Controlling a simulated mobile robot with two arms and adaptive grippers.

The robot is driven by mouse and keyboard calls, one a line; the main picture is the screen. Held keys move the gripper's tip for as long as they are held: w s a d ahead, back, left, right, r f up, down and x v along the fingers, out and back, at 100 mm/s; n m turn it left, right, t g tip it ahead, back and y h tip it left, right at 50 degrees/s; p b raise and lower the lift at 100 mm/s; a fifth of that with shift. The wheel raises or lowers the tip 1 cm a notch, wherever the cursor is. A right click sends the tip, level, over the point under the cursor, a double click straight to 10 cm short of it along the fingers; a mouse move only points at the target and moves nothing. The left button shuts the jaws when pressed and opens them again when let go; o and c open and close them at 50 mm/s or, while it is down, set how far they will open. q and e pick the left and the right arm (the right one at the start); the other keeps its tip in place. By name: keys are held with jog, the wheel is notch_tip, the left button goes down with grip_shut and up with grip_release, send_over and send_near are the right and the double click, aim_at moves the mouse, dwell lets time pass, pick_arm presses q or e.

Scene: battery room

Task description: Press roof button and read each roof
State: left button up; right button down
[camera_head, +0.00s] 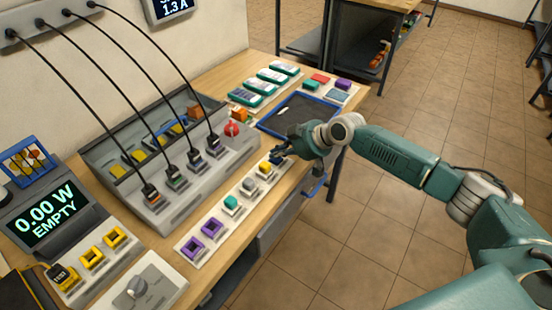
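My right gripper (278,158) is over the front edge of the wooden bench, at the far end of a white strip (214,253). Its fingertips are small and dark here, and I cannot tell whether they are open or touching anything. The yellow block (265,168) on the strip is right beside it. A round red button or knob (231,129) sits on the grey console, left of the gripper and apart from it. A dark display (47,216) reads "0.00 W EMPTY". No part is clearly marked as a roof. My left gripper is out of view.
The grey console (180,205) has several cables plugged in. Purple, teal and grey blocks line the strip. A blue-rimmed tray (262,125) and several teal packs (272,76) lie at the far end. A dial box (140,290) is near. Tiled floor (360,235) is clear on the right.

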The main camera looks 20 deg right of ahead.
aim_at(278, 160)
jog(key=shift+f+b, duration=0.3)
jog(key=shift+f, duration=0.15)
dwell(0.5)
jog(key=shift+r, duration=0.15)
jog(key=shift+r+p, duration=0.65)
notch_tip(278, 160, up, 5)
jog(key=p, duration=0.4)
jog(key=shift+r, duration=0.1)
dwell(0.7)
